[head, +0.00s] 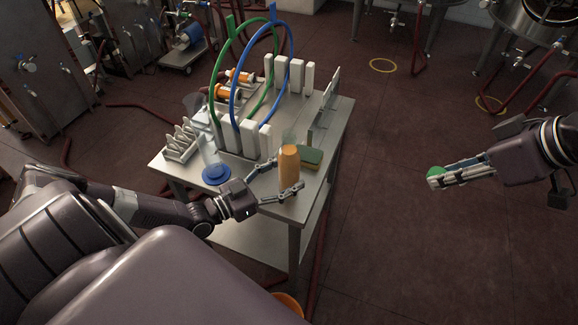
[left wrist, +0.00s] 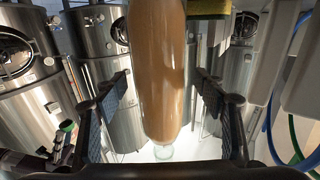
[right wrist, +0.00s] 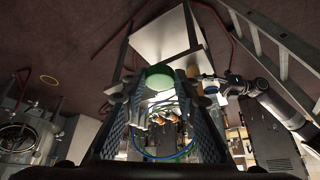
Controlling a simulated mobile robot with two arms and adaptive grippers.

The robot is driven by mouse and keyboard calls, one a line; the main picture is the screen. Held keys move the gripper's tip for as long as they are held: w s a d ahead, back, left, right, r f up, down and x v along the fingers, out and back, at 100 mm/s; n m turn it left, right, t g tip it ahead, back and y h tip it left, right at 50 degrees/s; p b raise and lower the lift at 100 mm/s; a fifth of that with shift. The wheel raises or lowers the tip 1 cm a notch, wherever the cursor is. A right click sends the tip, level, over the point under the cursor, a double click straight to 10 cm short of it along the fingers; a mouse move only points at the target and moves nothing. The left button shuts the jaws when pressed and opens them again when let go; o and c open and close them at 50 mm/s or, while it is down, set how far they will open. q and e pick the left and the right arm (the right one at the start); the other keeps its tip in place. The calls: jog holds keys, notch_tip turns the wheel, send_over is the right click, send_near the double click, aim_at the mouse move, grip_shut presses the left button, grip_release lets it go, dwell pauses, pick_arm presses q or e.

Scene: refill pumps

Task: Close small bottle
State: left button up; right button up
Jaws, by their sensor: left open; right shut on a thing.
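The small bottle (head: 289,172), filled with orange-brown liquid and clear at its top, stands upright near the table's front right corner. My left gripper (head: 290,175) is open with its fingers on either side of the bottle. In the left wrist view the bottle (left wrist: 157,70) is between the spread fingers (left wrist: 162,92), with its clear neck (left wrist: 163,151) uncapped. I cannot tell whether a finger touches it. My right gripper (head: 436,178) is shut on a round green cap (head: 435,171), out over the floor right of the table. The cap also shows in the right wrist view (right wrist: 159,80).
The metal table (head: 243,190) holds a yellow-green sponge (head: 311,157) beside the bottle, a clear vessel with a blue base (head: 216,175), a white rack (head: 180,143) and green and blue hoses (head: 234,95). Open floor (head: 390,220) lies between table and right gripper.

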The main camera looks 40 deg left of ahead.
pick_arm(q)
jog(key=shift+w+d, duration=0.2)
jog(key=shift+w, duration=0.3)
jog(key=shift+c, duration=0.2)
grip_shut()
jog(key=shift+w+r, duration=0.1)
jog(key=shift+r, duration=0.05)
